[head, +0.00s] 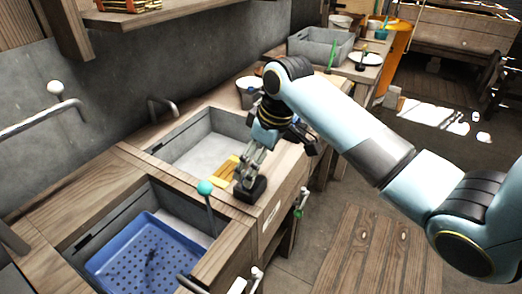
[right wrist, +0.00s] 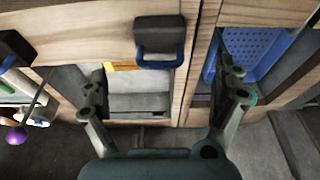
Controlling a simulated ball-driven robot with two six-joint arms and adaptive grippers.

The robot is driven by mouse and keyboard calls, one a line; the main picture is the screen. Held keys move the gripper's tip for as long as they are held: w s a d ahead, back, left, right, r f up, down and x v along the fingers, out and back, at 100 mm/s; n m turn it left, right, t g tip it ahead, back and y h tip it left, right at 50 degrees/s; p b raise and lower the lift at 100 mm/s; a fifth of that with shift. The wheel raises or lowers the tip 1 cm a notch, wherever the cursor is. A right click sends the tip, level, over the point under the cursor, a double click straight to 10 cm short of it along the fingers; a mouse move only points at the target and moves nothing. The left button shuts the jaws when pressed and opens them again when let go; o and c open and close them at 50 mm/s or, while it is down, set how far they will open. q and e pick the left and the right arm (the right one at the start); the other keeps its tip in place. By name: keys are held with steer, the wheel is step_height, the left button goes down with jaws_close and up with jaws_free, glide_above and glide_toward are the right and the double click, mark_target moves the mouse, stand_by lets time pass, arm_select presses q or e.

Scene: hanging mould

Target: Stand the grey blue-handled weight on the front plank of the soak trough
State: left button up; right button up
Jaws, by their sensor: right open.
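The grey weight (right wrist: 160,30) is a dark block with a blue handle (right wrist: 160,58). In the right wrist view it is at the front plank (right wrist: 85,40) of the trough with the yellow item. In the head view a dark block (head: 250,190), apparently the weight, rests on that plank under my right gripper (head: 250,172). My right gripper, also in the right wrist view (right wrist: 162,80), is open, its fingers apart on either side of the handle in the picture. I cannot tell whether they touch it. The fingers hide the handle in the head view. My left gripper is out of view.
A yellow slatted item (head: 225,172) lies beside the block at the grey trough (head: 205,155). A teal-knobbed lever (head: 205,188) rises close by, left of my gripper. A blue perforated crate (head: 150,255) fills the nearer trough. A grey bin (head: 320,50) stands farther back.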

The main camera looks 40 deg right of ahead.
steer(key=v, duration=0.2)
steer(key=shift+s+r, duration=0.1)
steer(key=shift+r, duration=0.3)
